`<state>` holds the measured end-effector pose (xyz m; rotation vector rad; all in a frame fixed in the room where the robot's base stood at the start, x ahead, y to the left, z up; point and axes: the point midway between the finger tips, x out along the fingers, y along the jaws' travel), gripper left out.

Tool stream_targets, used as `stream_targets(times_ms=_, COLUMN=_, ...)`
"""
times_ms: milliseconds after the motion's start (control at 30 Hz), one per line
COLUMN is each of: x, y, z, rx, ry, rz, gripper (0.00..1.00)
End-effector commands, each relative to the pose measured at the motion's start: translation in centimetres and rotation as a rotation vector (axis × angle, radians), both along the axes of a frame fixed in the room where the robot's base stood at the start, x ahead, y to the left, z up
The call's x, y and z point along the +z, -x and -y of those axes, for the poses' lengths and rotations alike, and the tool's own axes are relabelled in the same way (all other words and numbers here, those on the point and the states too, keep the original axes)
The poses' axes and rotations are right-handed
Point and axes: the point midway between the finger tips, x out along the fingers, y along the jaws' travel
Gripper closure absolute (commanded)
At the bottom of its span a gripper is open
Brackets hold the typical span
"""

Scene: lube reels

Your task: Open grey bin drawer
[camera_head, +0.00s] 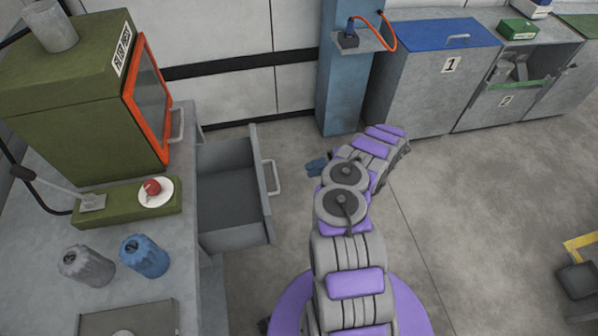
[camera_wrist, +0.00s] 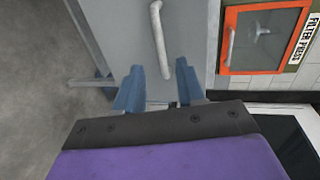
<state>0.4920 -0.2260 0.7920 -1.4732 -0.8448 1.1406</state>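The grey bin drawer (camera_head: 234,190) is pulled out from the workbench at the left of the head view, its empty-looking inside showing. Its pale handle (camera_head: 271,177) is on the front panel, and my gripper (camera_head: 317,166) is to the right of it, apart from it. In the wrist view the drawer's grey front (camera_wrist: 118,35) fills the upper middle. The handle (camera_wrist: 160,38) lies ahead of my gripper (camera_wrist: 158,82), its lower end near the gap between the blue fingers. The fingers are spread, with nothing held between them.
A blue column (camera_head: 345,95) and numbered bins (camera_head: 430,90) stand behind. Floor at right is mostly clear.

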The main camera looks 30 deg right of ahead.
Motion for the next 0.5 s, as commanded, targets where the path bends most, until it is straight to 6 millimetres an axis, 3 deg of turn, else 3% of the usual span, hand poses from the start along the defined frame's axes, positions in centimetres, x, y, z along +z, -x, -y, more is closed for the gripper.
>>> stream_targets(times_ms=200, x=0.4, y=0.7, z=2.0, rx=-0.003, ry=0.004, rz=0.000, gripper=0.61)
stream_targets(times_ms=500, x=0.7, y=0.8, z=1.9, rx=0.000, ry=0.006, rz=-0.001, gripper=0.61)
